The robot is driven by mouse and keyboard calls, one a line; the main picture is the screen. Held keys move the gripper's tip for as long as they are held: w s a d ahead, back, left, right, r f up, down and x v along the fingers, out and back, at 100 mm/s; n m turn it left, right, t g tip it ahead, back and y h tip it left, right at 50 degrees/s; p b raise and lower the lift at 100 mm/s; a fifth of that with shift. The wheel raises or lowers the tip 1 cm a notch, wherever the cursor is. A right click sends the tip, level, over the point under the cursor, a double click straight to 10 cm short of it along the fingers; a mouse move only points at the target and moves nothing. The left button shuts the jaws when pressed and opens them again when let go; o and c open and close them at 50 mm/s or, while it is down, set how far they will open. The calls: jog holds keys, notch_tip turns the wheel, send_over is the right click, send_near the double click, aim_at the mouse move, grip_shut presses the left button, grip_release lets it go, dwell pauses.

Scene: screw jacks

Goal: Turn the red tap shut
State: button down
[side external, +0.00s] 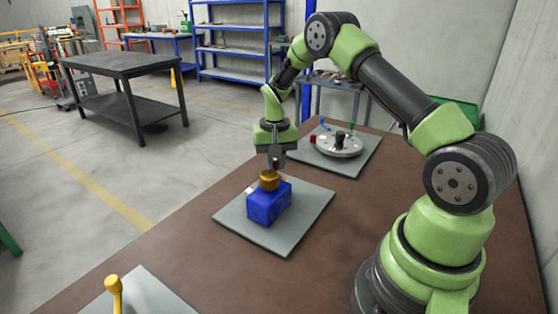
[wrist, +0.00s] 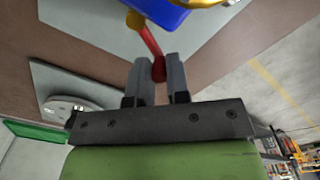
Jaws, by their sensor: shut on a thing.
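The red tap handle (wrist: 149,42) shows in the wrist view as a slim red bar with an orange-brown end near the blue block (wrist: 160,12). My gripper (wrist: 157,68) is shut on the far end of the bar, one finger on each side. In the side external view, my gripper (side external: 275,163) points down just above the brass-coloured top (side external: 269,180) of the blue block (side external: 268,204), which stands on a grey plate (side external: 305,222). There the red handle is mostly hidden behind the fingers and block.
Behind stands another grey plate (side external: 352,167) with a round pale disc (side external: 338,145) carrying a black knob. A yellow post (side external: 114,292) stands on a pale plate at the front left. The brown table (side external: 190,240) is bare between the plates.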

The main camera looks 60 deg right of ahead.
jog(key=shift+w+a+n, duration=0.15)
jog(key=shift+a+n, duration=0.1)
jog(key=shift+n, duration=0.45)
jog(key=c, duration=1.1)
grip_release()
notch_tip(320, 180, up, 10)
